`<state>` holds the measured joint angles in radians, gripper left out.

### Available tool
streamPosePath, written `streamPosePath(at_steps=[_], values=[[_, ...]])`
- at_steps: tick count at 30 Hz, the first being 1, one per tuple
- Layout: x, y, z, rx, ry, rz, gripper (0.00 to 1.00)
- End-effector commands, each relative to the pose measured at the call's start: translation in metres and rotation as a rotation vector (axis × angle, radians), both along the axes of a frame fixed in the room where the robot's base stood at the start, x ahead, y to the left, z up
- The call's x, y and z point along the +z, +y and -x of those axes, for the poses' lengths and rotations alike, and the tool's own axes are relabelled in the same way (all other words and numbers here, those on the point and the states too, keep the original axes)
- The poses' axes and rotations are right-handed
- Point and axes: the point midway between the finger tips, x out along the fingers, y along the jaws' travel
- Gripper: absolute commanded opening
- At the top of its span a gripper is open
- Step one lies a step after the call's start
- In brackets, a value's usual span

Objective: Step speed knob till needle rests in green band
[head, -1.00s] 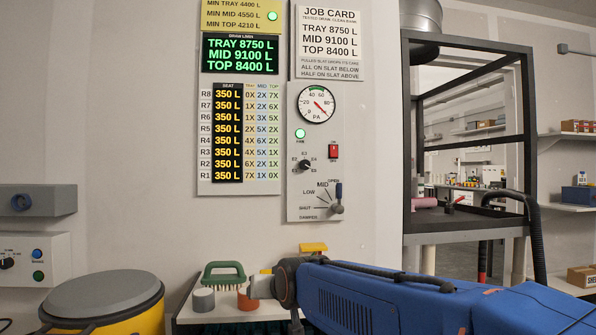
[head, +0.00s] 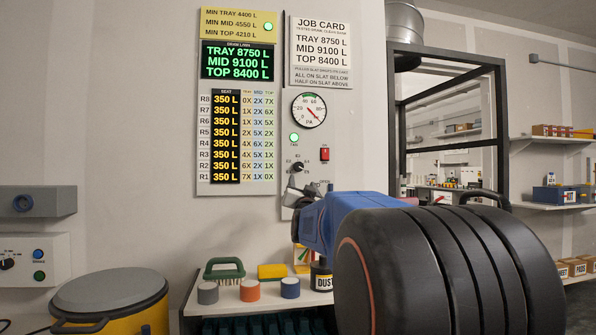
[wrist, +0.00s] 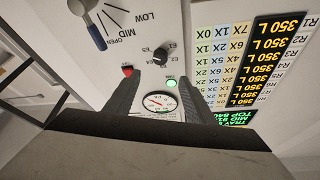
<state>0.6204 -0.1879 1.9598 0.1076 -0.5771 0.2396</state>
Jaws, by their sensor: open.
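The speed knob (head: 297,168) is a small black dial with E-numbered marks on the wall panel. It also shows in the wrist view (wrist: 161,60), just beyond my fingertips and apart from them. The round gauge (head: 309,110) has a green band at its top. Its red needle points to the lower right, outside that band. The gauge (wrist: 163,102) shows between my fingers in the wrist view, inverted. My gripper (wrist: 161,75) is open and empty, in front of the panel. In the head view my arm hides the panel's lower part.
A red switch (head: 325,154) and a lit green lamp (head: 294,137) flank the knob. The damper lever (wrist: 92,25) is close by, seen in the wrist view. Below stand a shelf with a green brush (head: 224,268), a yellow sponge (head: 272,271) and several small pots.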

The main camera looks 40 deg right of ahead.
Motion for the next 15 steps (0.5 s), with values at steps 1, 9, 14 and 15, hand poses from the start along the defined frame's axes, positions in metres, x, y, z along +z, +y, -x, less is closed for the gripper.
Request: streamPosePath(at_steps=[1, 9, 14, 15], values=[[0.003, -0.006, -0.007, 0.0, 0.0, 0.0, 0.49], [0.019, -0.033, -0.04, 0.0, 0.001, 0.0, 0.49], [0.028, -0.049, -0.06, 0.001, 0.002, -0.001, 0.49], [0.031, -0.053, -0.065, 0.001, 0.002, -0.001, 0.49]])
